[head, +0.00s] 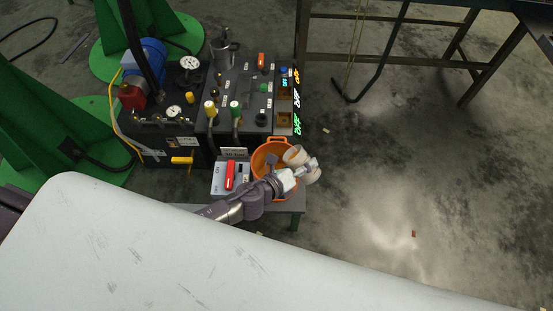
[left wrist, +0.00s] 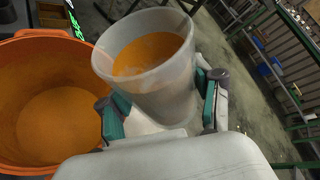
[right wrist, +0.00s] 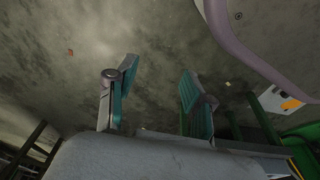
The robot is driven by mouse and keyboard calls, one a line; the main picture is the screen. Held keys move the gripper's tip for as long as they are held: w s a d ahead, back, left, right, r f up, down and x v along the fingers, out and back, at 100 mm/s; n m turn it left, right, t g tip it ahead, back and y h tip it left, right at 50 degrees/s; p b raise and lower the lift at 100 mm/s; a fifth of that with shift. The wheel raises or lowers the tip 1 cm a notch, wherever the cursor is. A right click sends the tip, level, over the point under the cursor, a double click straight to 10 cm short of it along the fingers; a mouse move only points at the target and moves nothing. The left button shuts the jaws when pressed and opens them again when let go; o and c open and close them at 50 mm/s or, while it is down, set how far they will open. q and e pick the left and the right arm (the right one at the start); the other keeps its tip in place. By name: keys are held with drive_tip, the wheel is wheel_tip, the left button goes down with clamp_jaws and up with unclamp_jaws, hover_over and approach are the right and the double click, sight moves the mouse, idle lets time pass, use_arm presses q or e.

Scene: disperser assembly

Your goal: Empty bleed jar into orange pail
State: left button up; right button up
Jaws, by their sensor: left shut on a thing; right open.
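The bleed jar (left wrist: 150,85) is a translucent whitish cup with orange liquid inside, seen through its open mouth in the left wrist view. My left gripper (left wrist: 160,110) is shut around its sides. The orange pail (left wrist: 22,62) is wide and open, left of the jar in that view. In the head view the pail (head: 262,152) stands by the machine; my left gripper (head: 302,170) holds the jar (head: 294,155) at its right rim. I cannot tell the jar's exact tilt, nor whether the pail's bottom holds liquid. My right gripper (right wrist: 155,88) is open and empty above the floor.
A grey box with a red handle (head: 230,176) stands left of the pail. The black machine (head: 190,125) with gauges and hoses stands behind. A large pale surface (head: 200,260) fills the foreground. The concrete floor to the right is mostly clear.

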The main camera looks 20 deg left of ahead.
sight(313, 181)
use_arm(q)
drive_tip(key=d+f+m+y, duration=0.1)
drive_tip(key=m, duration=0.1)
drive_tip(key=d+f+m+y+p, duration=0.1)
drive_tip(key=d+m+y, duration=0.1)
drive_tip(key=shift+s+d+f+t, duration=0.15)
drive_tip(key=shift+s+f+t, duration=0.15)
drive_tip(key=shift+s+f, duration=0.1)
use_arm(e)
drive_tip(key=s+f, duration=0.3)
drive_tip(key=f, duration=0.1)
use_arm(q)
drive_tip(key=shift+s+d+f+m+y+b, duration=0.1)
drive_tip(key=shift+d+f+m+y+b, duration=0.15)
drive_tip(key=shift+f+m+y, duration=0.25)
drive_tip(key=shift+d+f+m+y+b, duration=0.1)
drive_tip(key=shift+f+m+y+b, duration=0.15)
drive_tip(key=shift+f, duration=0.3)
drive_tip(key=shift+d+f+m+t, duration=0.15)
drive_tip(key=shift+f+m+t, duration=0.05)
drive_tip(key=shift+m+t, duration=0.1)
use_arm(e)
drive_tip(key=shift+w+r, duration=0.75)
drive_tip(key=shift+r, duration=0.3)
drive_tip(key=shift+w+r, duration=0.75)
drive_tip(key=shift+r, duration=0.3)
